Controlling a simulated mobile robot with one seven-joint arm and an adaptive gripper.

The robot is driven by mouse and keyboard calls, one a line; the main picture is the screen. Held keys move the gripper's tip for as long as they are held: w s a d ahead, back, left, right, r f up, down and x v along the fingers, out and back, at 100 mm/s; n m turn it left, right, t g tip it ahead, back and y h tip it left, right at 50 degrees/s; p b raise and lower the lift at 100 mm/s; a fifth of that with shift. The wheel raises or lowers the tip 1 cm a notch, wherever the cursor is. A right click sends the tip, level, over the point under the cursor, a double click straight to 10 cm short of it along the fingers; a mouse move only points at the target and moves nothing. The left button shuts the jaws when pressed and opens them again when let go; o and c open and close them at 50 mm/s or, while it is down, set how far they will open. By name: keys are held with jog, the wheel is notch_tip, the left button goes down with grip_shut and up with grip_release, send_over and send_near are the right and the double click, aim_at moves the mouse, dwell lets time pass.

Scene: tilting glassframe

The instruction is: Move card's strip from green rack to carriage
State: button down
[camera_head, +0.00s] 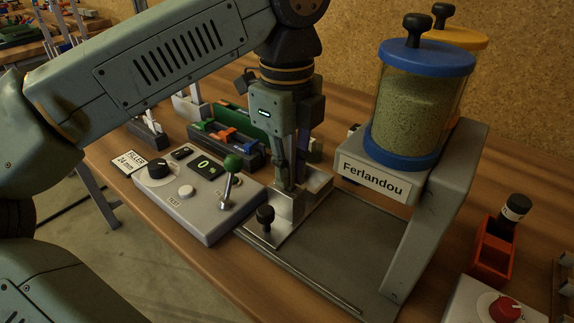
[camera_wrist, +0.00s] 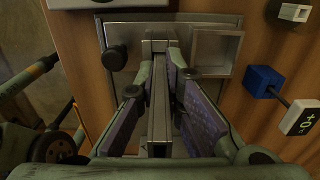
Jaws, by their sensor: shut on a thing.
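My gripper (camera_head: 288,180) points down over the metal carriage (camera_head: 262,236) in the head view. In the wrist view its purple-padded fingers (camera_wrist: 160,88) are shut on an upright grey metal strip (camera_wrist: 159,110). The strip's lower end is over the carriage (camera_wrist: 122,78), beside its square frame; I cannot tell whether it is seated. The card (camera_head: 130,161), reading "FILLER 24 mm", stands at the left of the control box. A long green rack (camera_head: 234,114) lies behind, partly hidden by my gripper.
A grey control box (camera_head: 205,207) with a green-knobbed lever (camera_head: 230,168) stands close left of the carriage. The "Ferlandou" stand (camera_head: 440,215) with a tall filled jar (camera_head: 415,105) rises at right. A dark holder (camera_head: 215,145) with coloured pieces is behind.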

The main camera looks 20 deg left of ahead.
jog(key=shift+f, duration=0.25)
jog(key=c, duration=1.6)
grip_release()
jog(key=shift+c, duration=0.2)
